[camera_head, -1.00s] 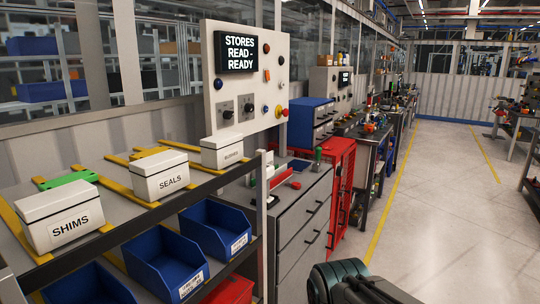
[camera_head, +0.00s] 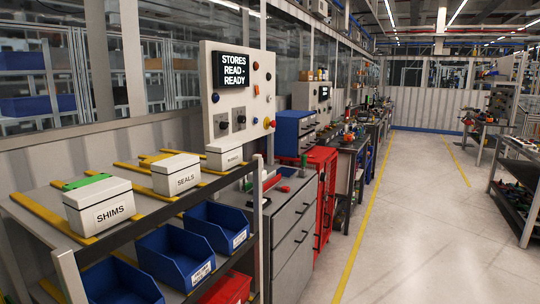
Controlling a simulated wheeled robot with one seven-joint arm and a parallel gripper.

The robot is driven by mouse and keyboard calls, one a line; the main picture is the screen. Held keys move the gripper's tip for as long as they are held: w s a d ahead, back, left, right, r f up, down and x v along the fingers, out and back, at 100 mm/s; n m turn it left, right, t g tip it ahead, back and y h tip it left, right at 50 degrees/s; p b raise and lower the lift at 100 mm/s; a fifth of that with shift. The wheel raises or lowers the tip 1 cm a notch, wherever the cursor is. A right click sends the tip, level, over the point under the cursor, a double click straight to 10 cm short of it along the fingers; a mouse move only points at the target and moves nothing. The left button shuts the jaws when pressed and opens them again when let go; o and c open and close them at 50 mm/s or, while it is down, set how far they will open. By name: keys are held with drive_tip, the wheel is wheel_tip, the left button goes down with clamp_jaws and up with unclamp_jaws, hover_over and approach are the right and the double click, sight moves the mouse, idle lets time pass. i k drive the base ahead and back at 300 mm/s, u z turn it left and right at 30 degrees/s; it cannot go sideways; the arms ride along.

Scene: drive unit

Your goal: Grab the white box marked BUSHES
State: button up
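A small white box (camera_head: 224,156) stands at the far end of the rack's top shelf, right of the other boxes. Its label is too small to read surely in the head view now. A white box marked SEALS (camera_head: 176,175) stands in the middle, and a white box marked SHIMS (camera_head: 99,207) stands nearest, at the left. All three are upright and apart, with yellow strips beside them. My gripper is not in view.
A rack post (camera_head: 257,215) rises close to the right of the small box. Blue bins (camera_head: 177,257) sit on the shelf below. The control panel (camera_head: 237,90) reads STORES READ - READY. A grey drawer cabinet (camera_head: 293,232) stands beyond the rack. The floor (camera_head: 420,220) at right is clear.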

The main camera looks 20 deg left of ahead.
sight(222, 155)
drive_tip(key=z, duration=0.15)
drive_tip(key=i, duration=1.2)
drive_tip(key=u, duration=0.45)
drive_tip(key=i, duration=0.95)
drive_tip(key=u, duration=0.9)
